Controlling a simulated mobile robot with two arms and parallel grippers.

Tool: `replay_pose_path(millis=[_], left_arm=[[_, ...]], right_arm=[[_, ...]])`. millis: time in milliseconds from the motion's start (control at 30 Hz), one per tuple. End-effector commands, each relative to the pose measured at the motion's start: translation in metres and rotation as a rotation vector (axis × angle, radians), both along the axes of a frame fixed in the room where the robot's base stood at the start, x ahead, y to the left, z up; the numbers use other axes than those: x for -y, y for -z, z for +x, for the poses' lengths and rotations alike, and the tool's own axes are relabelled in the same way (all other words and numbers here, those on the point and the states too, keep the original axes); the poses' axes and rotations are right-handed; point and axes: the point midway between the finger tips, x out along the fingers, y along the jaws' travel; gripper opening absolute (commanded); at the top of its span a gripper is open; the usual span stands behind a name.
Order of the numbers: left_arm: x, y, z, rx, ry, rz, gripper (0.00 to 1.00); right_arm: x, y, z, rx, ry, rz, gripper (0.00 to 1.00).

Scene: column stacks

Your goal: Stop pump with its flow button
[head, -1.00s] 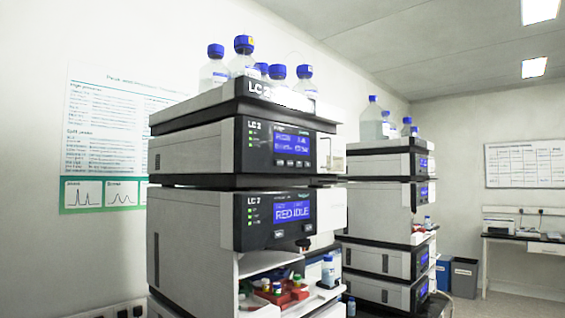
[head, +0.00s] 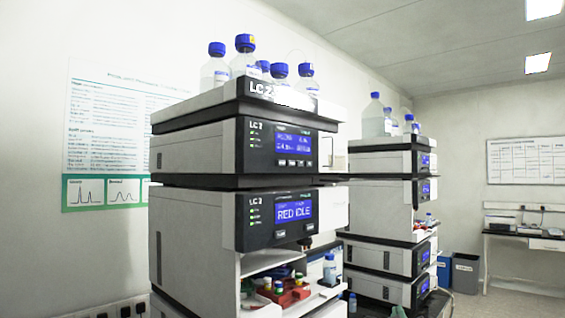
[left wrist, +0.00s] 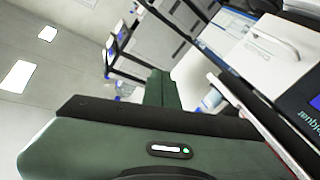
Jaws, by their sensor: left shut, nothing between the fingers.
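The LC 2 stack (head: 190,148) stands in the middle of the head view. Its upper module has a blue display (head: 293,143) with small, blurred text, and a row of small buttons (head: 293,163) below it. I cannot read which button is the flow button. My left gripper (left wrist: 162,80) shows in the left wrist view as a green body with its fingers shut and empty. Part of a module with a dark panel (left wrist: 305,105) is at that view's right edge. I cannot make out either gripper in the head view.
Below, a module display (head: 293,210) reads "RED IDLE", above an open bay with vials (head: 280,290). Blue-capped bottles (head: 245,58) stand on top. A second stack (head: 385,215) is behind at right. Wall sockets (head: 125,310) are at lower left.

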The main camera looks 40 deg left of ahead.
Motion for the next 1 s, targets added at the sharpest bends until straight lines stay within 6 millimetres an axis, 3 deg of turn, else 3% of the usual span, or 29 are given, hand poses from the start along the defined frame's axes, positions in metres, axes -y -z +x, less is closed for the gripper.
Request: replay_pose_path(millis=[33, 200, 367, 600, 800, 1000], left_arm=[[-0.004, -0.029, -0.004, 0.046, -0.016, -0.020, 0.00], [-0.019, -0.110, -0.025, 0.185, -0.070, -0.091, 0.00], [-0.034, -0.183, -0.054, 0.322, -0.118, -0.168, 0.00], [-0.060, -0.280, -0.114, 0.533, -0.184, -0.300, 0.00], [-0.077, -0.331, -0.160, 0.670, -0.221, -0.393, 0.00], [-0.085, -0.351, -0.183, 0.732, -0.237, -0.438, 0.00]], right_arm=[[0.000, -0.001, 0.000, 0.000, 0.000, 0.000, 0.36], [0.000, -0.004, 0.000, 0.000, 0.000, 0.000, 0.36], [0.000, -0.006, 0.000, -0.001, -0.001, 0.000, 0.36], [0.000, -0.010, -0.001, -0.001, -0.001, 0.000, 0.36], [0.000, -0.012, -0.001, -0.001, -0.001, 0.000, 0.36], [0.000, -0.012, -0.001, -0.001, -0.001, 0.000, 0.36]])
